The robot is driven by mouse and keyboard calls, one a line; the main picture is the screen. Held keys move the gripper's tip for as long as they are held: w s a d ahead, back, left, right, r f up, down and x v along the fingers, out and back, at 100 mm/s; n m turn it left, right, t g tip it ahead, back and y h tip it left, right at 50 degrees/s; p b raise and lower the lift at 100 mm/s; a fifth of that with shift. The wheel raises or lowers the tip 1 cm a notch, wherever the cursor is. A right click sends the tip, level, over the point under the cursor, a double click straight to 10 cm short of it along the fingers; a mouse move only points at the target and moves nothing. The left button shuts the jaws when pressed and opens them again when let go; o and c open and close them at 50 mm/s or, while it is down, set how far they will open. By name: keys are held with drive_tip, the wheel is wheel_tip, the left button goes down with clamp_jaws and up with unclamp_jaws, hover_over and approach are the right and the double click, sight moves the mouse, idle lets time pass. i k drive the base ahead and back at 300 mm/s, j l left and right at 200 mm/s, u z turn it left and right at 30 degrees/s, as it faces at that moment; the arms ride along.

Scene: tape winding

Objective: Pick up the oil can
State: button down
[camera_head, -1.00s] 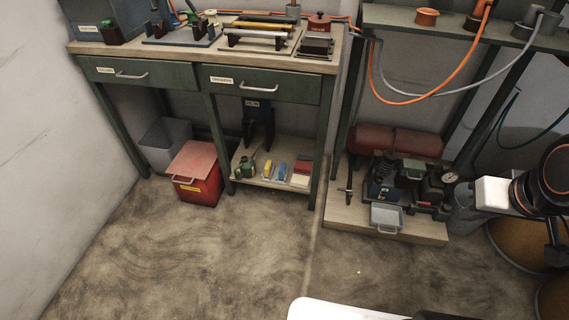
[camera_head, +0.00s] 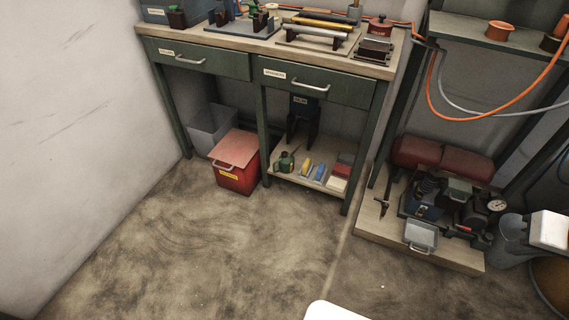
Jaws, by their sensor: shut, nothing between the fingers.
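A small dark green can (camera_head: 286,162), which looks like the oil can, stands on the low shelf (camera_head: 302,187) under the workbench, near the shelf's left end. It is small in the picture, so its spout and handle are hard to make out. A yellow item (camera_head: 305,167) and a blue item (camera_head: 319,172) are just right of it. My gripper is not in view, so its place relative to the can does not show.
A red bin (camera_head: 236,180) stands left of the shelf, with a grey bin (camera_head: 212,127) behind it. The workbench top (camera_head: 228,37) overhangs the shelf. A compressor (camera_head: 443,160) on a wooden base stands at right. The floor (camera_head: 200,250) in front is clear.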

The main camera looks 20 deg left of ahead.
sight(286, 161)
drive_tip(key=u, duration=2.1)
drive_tip(key=i+l+u, duration=0.1)
drive_tip(key=l+u, duration=0.25)
drive_tip(key=l, duration=0.45)
drive_tip(key=l+u, duration=0.4)
drive_tip(key=l, duration=0.45)
